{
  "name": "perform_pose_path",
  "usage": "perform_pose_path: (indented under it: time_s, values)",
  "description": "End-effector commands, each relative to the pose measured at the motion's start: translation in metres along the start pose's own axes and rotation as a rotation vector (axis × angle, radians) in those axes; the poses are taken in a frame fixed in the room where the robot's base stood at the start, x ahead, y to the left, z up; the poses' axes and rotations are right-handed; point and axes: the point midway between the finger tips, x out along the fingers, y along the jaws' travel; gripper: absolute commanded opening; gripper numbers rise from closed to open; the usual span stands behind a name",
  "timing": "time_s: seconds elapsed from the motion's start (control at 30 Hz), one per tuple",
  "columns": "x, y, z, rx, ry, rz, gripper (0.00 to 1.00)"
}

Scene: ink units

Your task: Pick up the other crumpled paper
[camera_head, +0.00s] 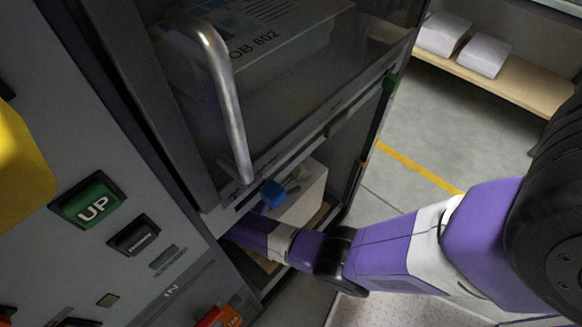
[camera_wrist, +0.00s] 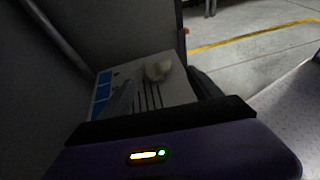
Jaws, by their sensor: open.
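A pale crumpled paper (camera_wrist: 157,70) lies on a white box or stack (camera_wrist: 180,88) with dark stripes and a blue-marked left edge, inside a dark compartment. My gripper (camera_wrist: 163,78) is open in the wrist view, with one dark finger left of the paper and the other to its right. The paper shows ahead between the fingers; I cannot tell how far it is from them. No contact shows.
The machine's front panel has a green UP button (camera_head: 94,204). White paper stacks (camera_head: 482,55) sit on a wooden shelf (camera_head: 510,88). The grey floor (camera_head: 440,130) at right is clear.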

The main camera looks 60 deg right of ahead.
Motion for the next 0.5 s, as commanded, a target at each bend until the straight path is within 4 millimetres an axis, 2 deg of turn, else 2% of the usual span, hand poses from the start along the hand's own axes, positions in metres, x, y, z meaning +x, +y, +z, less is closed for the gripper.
perform_pose_path:
  time_s: [0.37,0.5]
  values:
    - [0.031,0.0,-0.001,0.001,0.001,-0.003,0.74]
    - [0.051,0.0,-0.001,0.0,0.0,-0.004,0.74]
